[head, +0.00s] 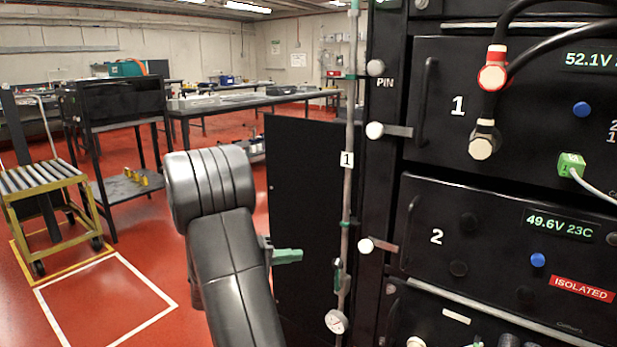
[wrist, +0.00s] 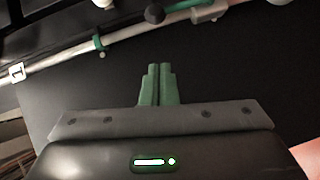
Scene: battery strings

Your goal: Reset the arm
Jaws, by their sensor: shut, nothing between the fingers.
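My arm (head: 222,245) rises in the lower middle of the head view, bent at its top. My gripper (head: 299,255) shows its green fingers pointing right, in front of a black panel (head: 290,180). In the wrist view the green fingers of my gripper (wrist: 159,68) are together with nothing between them. A grey pole (wrist: 75,62) runs across beyond the fingertips, apart from them. The rest of the arm below is cut off by the frame.
A yellow roller cart (head: 50,200) stands left; red floor is open nearby.

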